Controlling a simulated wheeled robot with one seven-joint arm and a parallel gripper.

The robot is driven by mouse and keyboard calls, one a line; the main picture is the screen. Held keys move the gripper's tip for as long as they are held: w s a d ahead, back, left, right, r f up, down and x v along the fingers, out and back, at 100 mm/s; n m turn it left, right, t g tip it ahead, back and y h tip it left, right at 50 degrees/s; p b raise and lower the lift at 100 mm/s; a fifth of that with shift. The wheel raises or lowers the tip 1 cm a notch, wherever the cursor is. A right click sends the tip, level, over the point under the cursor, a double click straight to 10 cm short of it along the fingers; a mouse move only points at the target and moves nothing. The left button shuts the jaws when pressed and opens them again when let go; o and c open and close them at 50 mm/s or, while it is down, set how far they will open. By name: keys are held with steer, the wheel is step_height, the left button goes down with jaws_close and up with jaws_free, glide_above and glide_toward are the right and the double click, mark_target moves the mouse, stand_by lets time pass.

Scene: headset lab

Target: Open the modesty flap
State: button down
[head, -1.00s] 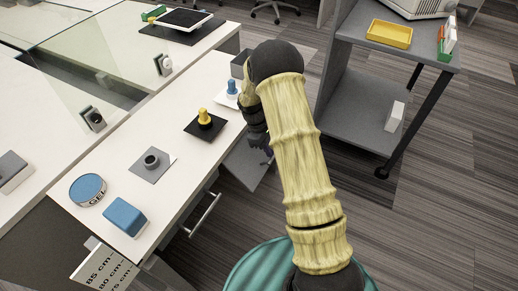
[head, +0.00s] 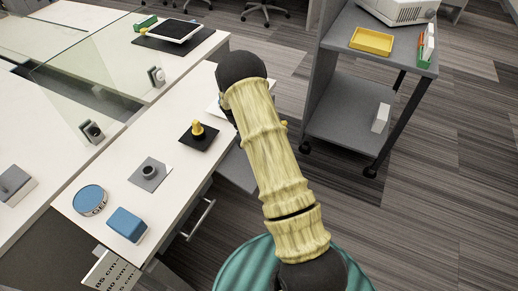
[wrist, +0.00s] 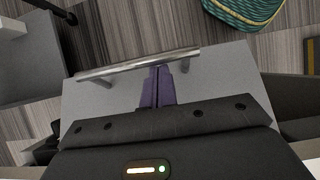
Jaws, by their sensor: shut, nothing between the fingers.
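The modesty flap looks to be the grey panel (head: 236,170) angled out below the desk edge in the head view, partly hidden by my arm. In the wrist view a grey panel (wrist: 218,92) with a metal bar handle (wrist: 112,69) fills the middle. My gripper (wrist: 160,70) has dark purple fingers, closed together. Their tips are at the bar, near the middle of its length; I cannot tell whether they touch it. My arm hides the gripper in the head view.
The white desk (head: 137,205) carries a blue round gel tin (head: 90,200), a blue block (head: 127,222) and a yellow knob (head: 198,130). Another bar handle (head: 201,219) is below the desk edge. A grey cart (head: 345,110) stands right; carpet between is open.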

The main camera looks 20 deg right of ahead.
stand_by(0.4)
steer(key=p+v, duration=0.6)
steer(key=v, duration=0.4)
steer(key=shift+w+a+f, duration=0.3)
steer(key=shift+w+a, duration=0.05)
steer(key=shift+w, duration=0.05)
steer(key=s+a+r+m+t+y+p, duration=0.15)
steer(key=s+r, duration=0.25)
steer(key=r, duration=0.5)
steer(key=s+a+r+m+t+y+p, duration=0.1)
steer(key=s+a+r+m+t+p, duration=0.15)
steer(key=s+r, duration=0.45)
steer(key=s+a+r+m+t+y+p, duration=0.1)
steer(key=s+a+r+m+t+p, duration=0.2)
steer(key=s+r, duration=0.7)
steer(key=shift+s+r+m+p, duration=0.4)
steer(key=shift+m+p, duration=0.1)
steer(key=shift+p, duration=0.15)
